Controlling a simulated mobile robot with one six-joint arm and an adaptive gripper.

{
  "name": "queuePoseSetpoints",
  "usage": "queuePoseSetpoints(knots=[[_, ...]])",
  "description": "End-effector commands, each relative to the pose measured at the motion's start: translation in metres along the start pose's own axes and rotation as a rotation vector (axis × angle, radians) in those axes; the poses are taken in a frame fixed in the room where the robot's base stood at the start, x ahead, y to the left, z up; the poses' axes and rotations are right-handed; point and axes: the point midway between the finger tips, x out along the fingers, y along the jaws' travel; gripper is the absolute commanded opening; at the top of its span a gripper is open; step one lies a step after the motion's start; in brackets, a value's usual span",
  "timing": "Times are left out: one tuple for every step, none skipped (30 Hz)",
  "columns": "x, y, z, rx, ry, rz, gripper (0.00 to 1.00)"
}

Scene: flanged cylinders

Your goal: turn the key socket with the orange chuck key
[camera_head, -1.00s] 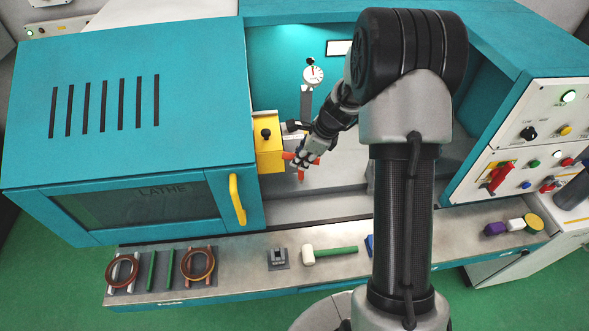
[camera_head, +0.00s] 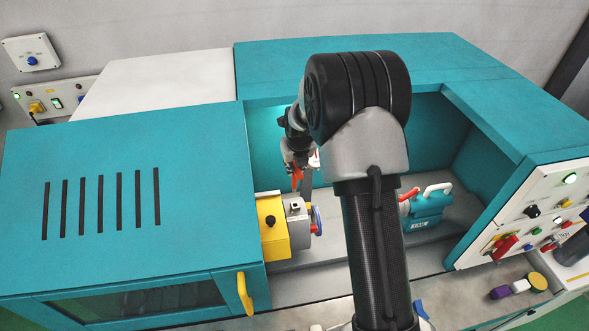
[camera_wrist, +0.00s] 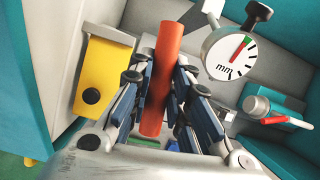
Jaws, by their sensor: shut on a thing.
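My gripper (camera_head: 297,166) is above and behind the grey chuck (camera_head: 297,234) in the head view. It is shut on the orange chuck key (camera_head: 297,179). In the wrist view my gripper (camera_wrist: 158,88) has its fingers on both sides of the key's orange bar (camera_wrist: 168,50). The chuck has a pale square face with a dark hole on top, which looks like the key socket (camera_head: 295,206). The key is apart from it. A blue disc (camera_head: 317,220) with a red part sits at the chuck's right side. The key's working tip cannot be made out.
A yellow headstock block (camera_head: 272,232) with a black knob adjoins the chuck. A dial gauge (camera_wrist: 232,50) is close to my gripper in the wrist view. A teal tailstock (camera_head: 425,208) stands to the right. The lathe's teal cover (camera_head: 120,190) fills the left.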

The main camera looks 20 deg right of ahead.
Motion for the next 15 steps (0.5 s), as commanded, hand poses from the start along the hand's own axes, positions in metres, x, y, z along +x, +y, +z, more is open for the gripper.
queuePoseSetpoints(knots=[[-0.001,0.0,0.0,0.004,0.001,-0.001,0.0],[0.0,-0.001,0.0,0.005,0.002,-0.002,0.0],[0.001,-0.001,-0.001,0.007,0.002,-0.002,0.0],[0.003,0.0,-0.001,0.008,0.002,-0.002,0.0],[0.004,0.0,-0.002,0.008,0.002,-0.002,0.0],[0.006,0.0,-0.003,0.008,0.003,-0.002,0.0],[0.008,0.0,-0.004,0.008,0.003,-0.002,0.0],[0.01,0.0,-0.005,0.008,0.004,-0.002,0.0],[0.013,0.0,-0.006,0.008,0.004,-0.001,0.0],[0.015,0.0,-0.006,0.008,0.003,-0.002,0.0],[0.017,0.001,-0.007,0.008,0.002,-0.002,0.0],[0.02,0.001,-0.009,0.008,0.002,-0.001,0.0],[0.023,0.001,-0.01,0.008,0.003,-0.001,0.0],[0.025,0.001,-0.011,0.008,0.004,-0.001,0.0],[0.028,0.001,-0.012,0.008,0.003,-0.001,0.0]])
